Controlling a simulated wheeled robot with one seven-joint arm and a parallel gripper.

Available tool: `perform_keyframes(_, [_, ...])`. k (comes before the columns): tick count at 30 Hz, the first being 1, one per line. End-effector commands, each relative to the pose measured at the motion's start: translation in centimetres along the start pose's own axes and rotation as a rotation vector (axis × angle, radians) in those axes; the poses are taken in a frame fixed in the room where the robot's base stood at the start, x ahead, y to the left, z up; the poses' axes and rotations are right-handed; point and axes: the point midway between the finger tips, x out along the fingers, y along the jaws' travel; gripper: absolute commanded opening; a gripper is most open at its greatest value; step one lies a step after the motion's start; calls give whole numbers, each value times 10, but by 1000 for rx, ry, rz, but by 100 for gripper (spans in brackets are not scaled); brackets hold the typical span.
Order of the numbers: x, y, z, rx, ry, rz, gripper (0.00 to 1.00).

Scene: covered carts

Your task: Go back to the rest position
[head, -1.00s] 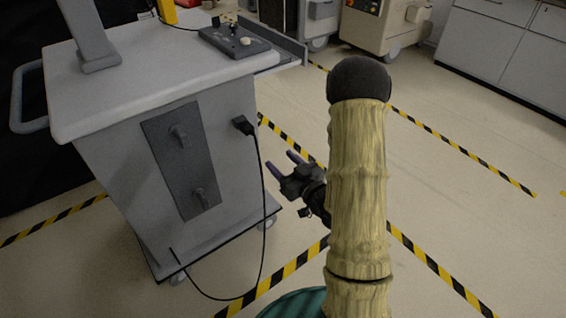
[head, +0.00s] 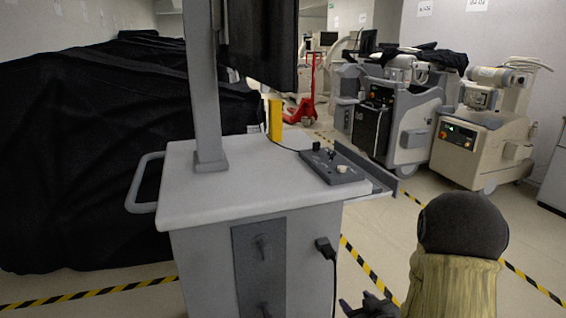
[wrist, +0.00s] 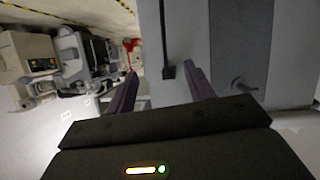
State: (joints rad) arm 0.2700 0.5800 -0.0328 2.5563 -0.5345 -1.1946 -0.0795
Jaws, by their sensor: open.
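My gripper (head: 366,304) shows at the bottom of the head view, partly cut off by the lower edge, just left of my yellowish arm. It is in front of and to the right of the grey cart (head: 210,222). In the wrist view my gripper (wrist: 160,90) has its two purple-grey fingers spread apart with nothing between them. The cart's side (wrist: 190,30) with a black plug (wrist: 168,72) lies beyond the fingertips. I cannot tell the exact distance to it.
The cart carries a control box (head: 335,166) and a post with a monitor (head: 262,40). A black cable hangs from its plug (head: 326,246). Black covers (head: 80,160) fill the left. Machines (head: 410,125) and a red pallet jack (head: 305,100) stand behind. Open floor lies right of the cart.

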Motion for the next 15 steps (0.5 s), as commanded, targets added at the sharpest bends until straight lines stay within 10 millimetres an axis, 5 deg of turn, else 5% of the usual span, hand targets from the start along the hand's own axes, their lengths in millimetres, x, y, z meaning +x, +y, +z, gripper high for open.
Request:
perform_keyframes(8, [-20,-4,7,12,-291,73,53])
perform_keyframes(15, [-56,-18,14,77,-533,120,53])
